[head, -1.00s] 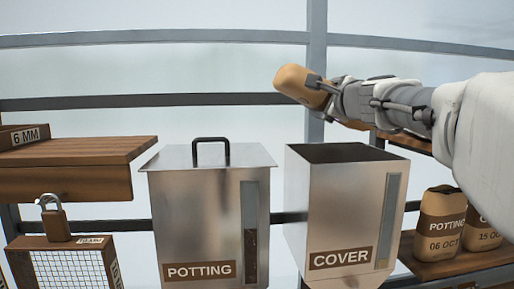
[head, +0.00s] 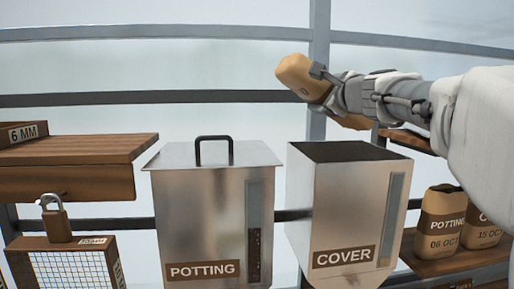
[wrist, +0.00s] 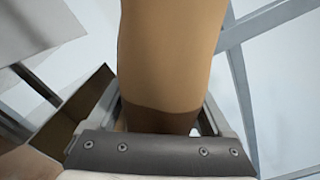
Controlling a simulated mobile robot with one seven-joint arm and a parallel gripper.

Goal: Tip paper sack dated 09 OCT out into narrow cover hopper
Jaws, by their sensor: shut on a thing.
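My gripper (head: 324,84) is shut on a tan paper sack (head: 294,72), held above the cover hopper. The sack is tilted, its upper end to the left and its lower part showing beneath the gripper. No date on it is readable, and I cannot tell where its mouth is. In the wrist view the sack (wrist: 172,50) stands between the jaws, plain tan with a brown band. The narrow hopper (head: 335,215) labelled COVER is open at the top, with a dark interior. No material is seen falling.
The wider hopper (head: 208,225) labelled POTTING has a handled lid on, left of the cover hopper. Two sacks, POTTING 06 OCT (head: 440,222) and one dated 15 OCT (head: 482,230), stand on the right shelf (head: 455,263). A padlock (head: 56,220) and wooden boxes are at the left.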

